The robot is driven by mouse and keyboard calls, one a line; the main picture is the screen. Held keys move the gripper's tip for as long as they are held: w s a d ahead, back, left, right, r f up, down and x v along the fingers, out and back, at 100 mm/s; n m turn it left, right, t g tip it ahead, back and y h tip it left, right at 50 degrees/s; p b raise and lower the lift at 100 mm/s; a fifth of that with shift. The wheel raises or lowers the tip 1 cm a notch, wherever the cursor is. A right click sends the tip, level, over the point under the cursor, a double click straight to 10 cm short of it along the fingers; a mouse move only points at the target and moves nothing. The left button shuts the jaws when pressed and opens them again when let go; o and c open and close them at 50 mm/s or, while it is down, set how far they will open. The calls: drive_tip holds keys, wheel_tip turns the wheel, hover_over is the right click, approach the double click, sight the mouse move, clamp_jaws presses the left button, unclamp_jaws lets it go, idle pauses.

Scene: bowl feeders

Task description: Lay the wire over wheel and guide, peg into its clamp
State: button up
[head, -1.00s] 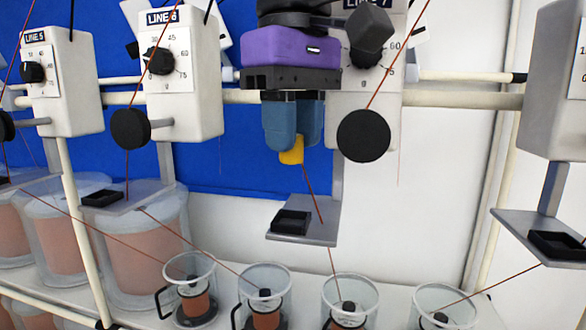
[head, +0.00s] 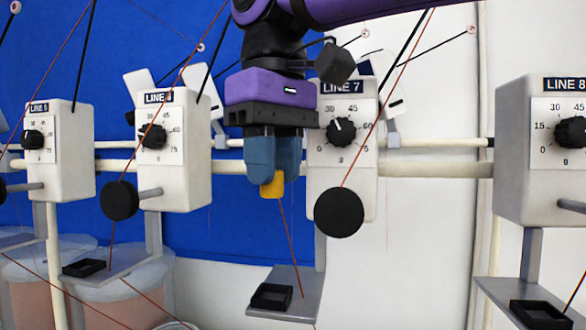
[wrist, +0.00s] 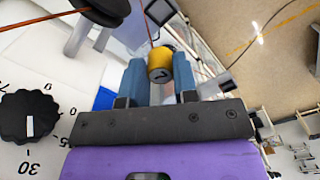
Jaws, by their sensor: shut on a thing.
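My gripper (head: 272,178) is shut on a yellow peg (head: 272,187), held left of the black wheel (head: 339,212) of the Line 7 unit (head: 352,165). In the wrist view the peg (wrist: 160,65) sits between the blue fingertips. A thin red-brown wire (head: 290,240) runs from the peg down to the grey shelf (head: 310,286) below. A small black open-topped block (head: 271,296) sits on that shelf. Another wire (head: 390,98) slants from the upper right to the wheel's top edge. I cannot tell which parts are the guide and the clamp.
The Line 6 unit (head: 180,180) and its wheel (head: 121,200) stand to the left. The Line 8 unit (head: 535,165) stands to the right. Pale rails (head: 430,165) run behind. Slanted wires cross near Lines 5 and 6. Bare wall shows between Lines 7 and 8.

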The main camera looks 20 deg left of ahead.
drive_tip(key=w+d+r, duration=0.1)
drive_tip(key=w+d, duration=0.1)
drive_tip(key=d, duration=0.4)
drive_tip(key=w+d+r, duration=0.1)
drive_tip(key=d+r, duration=0.1)
drive_tip(key=d, duration=0.4)
drive_tip(key=shift+s+d+f, duration=0.1)
drive_tip(key=shift+s+d, duration=0.85)
drive_tip(key=shift+s, duration=0.15)
drive_tip(key=shift+s+d, duration=0.9)
drive_tip(key=shift+s, duration=0.2)
